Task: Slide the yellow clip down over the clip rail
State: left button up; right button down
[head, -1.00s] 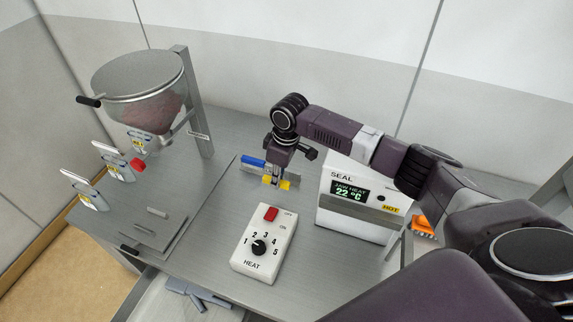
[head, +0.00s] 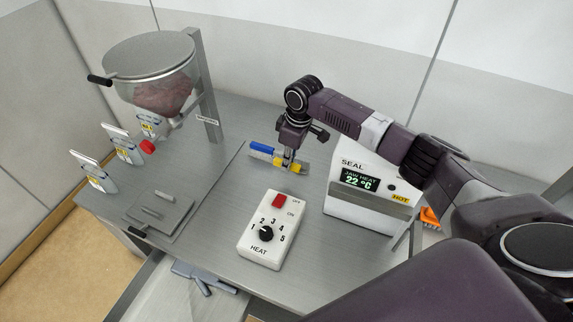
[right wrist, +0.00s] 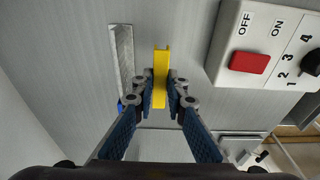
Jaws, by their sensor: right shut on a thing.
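The yellow clip (head: 297,168) is between the fingers of my right gripper (head: 289,163), which is shut on it. The right wrist view shows the clip (right wrist: 161,62) as a long yellow bar gripped from both sides. The clip rail (right wrist: 122,58) is a grey strip beside the clip in that view, with a gap between them there. In the head view the rail is mostly hidden behind the gripper and clip, with a blue clip (head: 262,147) at its left end. The height of the yellow clip over the rail cannot be told. My left gripper is not in view.
A white HEAT box (head: 273,232) with a red switch and dial stands in front of the gripper. The white SEAL unit (head: 370,205) is to its right. A glass hopper (head: 160,85) and small flat plates (head: 160,211) are to the left. Bare tabletop (head: 222,205) lies between.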

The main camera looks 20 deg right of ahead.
jog(key=shift+w+d+f+b, duration=0.2)
jog(key=shift+w+d+b, duration=0.35)
jog(key=shift+d, duration=0.2)
jog(key=shift+w+d+f+b, duration=0.25)
jog(key=shift+w+d+b, duration=0.6)
jog(key=shift+d+b, duration=0.1)
jog(key=shift+w+d+f+b, duration=0.2)
jog(key=shift+w+d+b, duration=0.65)
jog(key=shift+b, duration=0.05)
jog(key=shift+f, duration=1.15)
jog(key=c, duration=1.8)
grip_release()
jog(key=shift+c, duration=0.2)
